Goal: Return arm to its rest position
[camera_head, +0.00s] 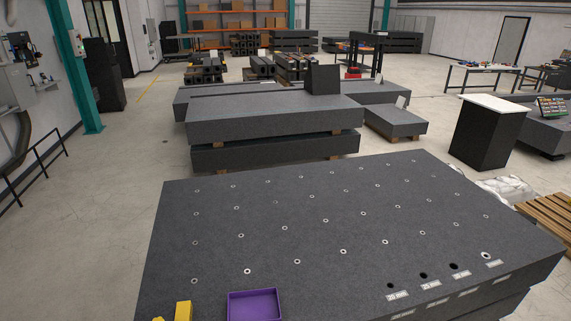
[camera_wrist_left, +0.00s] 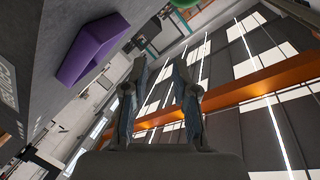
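My left gripper (camera_wrist_left: 160,66) shows in the left wrist view with its two fingers apart and nothing between them. It is tilted upward, with the ceiling behind it. The granite bed (camera_head: 290,225) fills the lower part of the head view, and its dark face (camera_wrist_left: 38,60) shows at the left of the wrist view. Neither arm can be made out in the head view, and my right gripper is in no view.
A purple tray (camera_head: 254,290) sits at the bed's near edge; it also shows in the wrist view (camera_wrist_left: 92,48). Yellow pieces (camera_head: 183,310) are left of it, cut off by the frame. Labelled holes (camera_head: 423,275) lie right. Stacked granite beds (camera_head: 275,125) stand beyond.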

